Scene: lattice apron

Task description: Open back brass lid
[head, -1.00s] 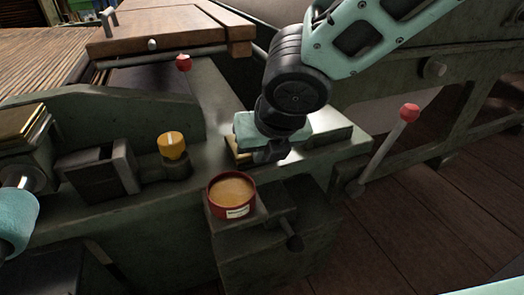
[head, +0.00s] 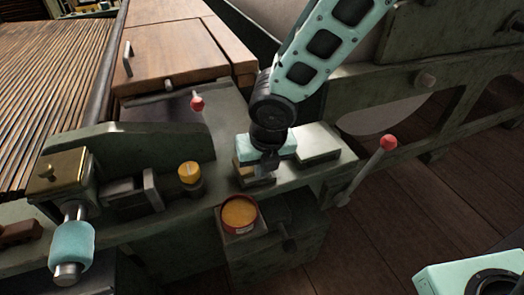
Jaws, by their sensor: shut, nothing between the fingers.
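My gripper (head: 268,168) points down over the green machine's ledge and is shut with nothing in it. Just under and beside its fingers is a small box with a brass-coloured top (head: 256,181), mostly hidden by the gripper. I cannot tell whether the fingers touch it or whether its lid is raised. Another brass lid (head: 58,168), with a small knob, lies closed on a green box at the left, well away from my gripper.
A red-rimmed tin (head: 239,213) of tan contents stands in front of the gripper. A yellow-capped cup (head: 189,173) is left of it. Red-knobbed levers stand behind (head: 197,103) and to the right (head: 388,143).

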